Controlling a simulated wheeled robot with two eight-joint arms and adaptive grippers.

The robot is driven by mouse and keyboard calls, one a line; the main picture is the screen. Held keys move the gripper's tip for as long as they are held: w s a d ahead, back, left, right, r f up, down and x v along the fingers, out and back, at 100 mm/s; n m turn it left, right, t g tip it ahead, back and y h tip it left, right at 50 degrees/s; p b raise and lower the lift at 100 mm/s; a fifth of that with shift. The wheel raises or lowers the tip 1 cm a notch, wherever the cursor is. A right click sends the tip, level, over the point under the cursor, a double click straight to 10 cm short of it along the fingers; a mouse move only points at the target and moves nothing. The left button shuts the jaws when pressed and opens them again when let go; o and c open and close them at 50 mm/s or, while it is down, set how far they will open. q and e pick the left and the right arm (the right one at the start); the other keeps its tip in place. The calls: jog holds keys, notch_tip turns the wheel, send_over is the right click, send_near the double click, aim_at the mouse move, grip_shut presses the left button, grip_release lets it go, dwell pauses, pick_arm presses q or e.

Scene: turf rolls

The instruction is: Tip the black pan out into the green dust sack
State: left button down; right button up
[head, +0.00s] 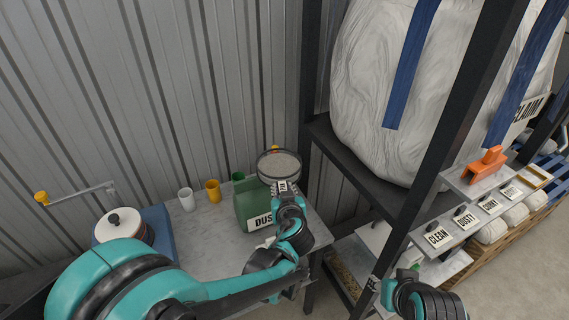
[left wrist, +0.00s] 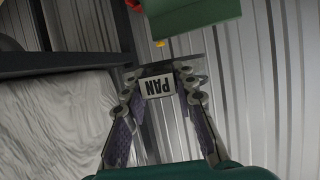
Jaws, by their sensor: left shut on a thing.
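The round black pan (head: 280,165) holds grey, grainy stuff and looks roughly level in the head view. It is above and partly in front of the right side of the green dust sack (head: 246,204), which stands on the grey table; its lettering is partly hidden by my arm. My left gripper (head: 287,188) is shut on the pan's label end. In the left wrist view the fingers close around the white PAN label (left wrist: 157,87), and the green sack (left wrist: 190,12) shows at the top. The sack's opening is hidden. Of my right arm only a link shows at lower right.
A white-lidded pot (head: 119,224) is further left. A black shelf post (head: 310,80) and a large whitish bag (head: 385,90) are close on the right.

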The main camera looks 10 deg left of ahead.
aim_at(285, 177)
pick_arm(q)
jog(key=r, duration=0.1)
jog(key=d+r, duration=0.1)
jog(key=shift+w+r, duration=0.35)
jog(key=shift+w, duration=0.05)
jog(key=shift+s+r+p, duration=0.1)
jog(key=shift+r+p, duration=0.15)
jog(key=shift+p, duration=0.15)
jog(key=a+r+n+h+p, duration=0.1)
jog(key=r+p, duration=0.1)
jog(key=p, duration=0.1)
jog(key=a+r+n+g+h+p, duration=0.1)
jog(key=r+n+h+p, duration=0.1)
jog(key=p, duration=0.2)
jog(key=a+r+n+g+h+p, duration=0.1)
jog(key=r+p, duration=0.1)
jog(key=p, duration=0.1)
jog(key=shift+w+r+n+h, duration=0.1)
jog(key=shift+w+n+h, duration=0.2)
jog(key=shift+w, duration=0.05)
jog(key=w+a+f+n+h+b, duration=0.1)
jog(key=w+a+n+h+b, duration=0.1)
jog(key=a+n+h+b, duration=0.5)
jog(key=a+n+h, duration=0.1)
jog(key=a+h, duration=0.1)
jog(key=a, duration=0.4)
jog(key=shift+w+a+f+b, duration=0.2)
jog(key=shift+w+b, duration=0.1)
jog(key=shift+b, duration=0.1)
dwell(0.8)
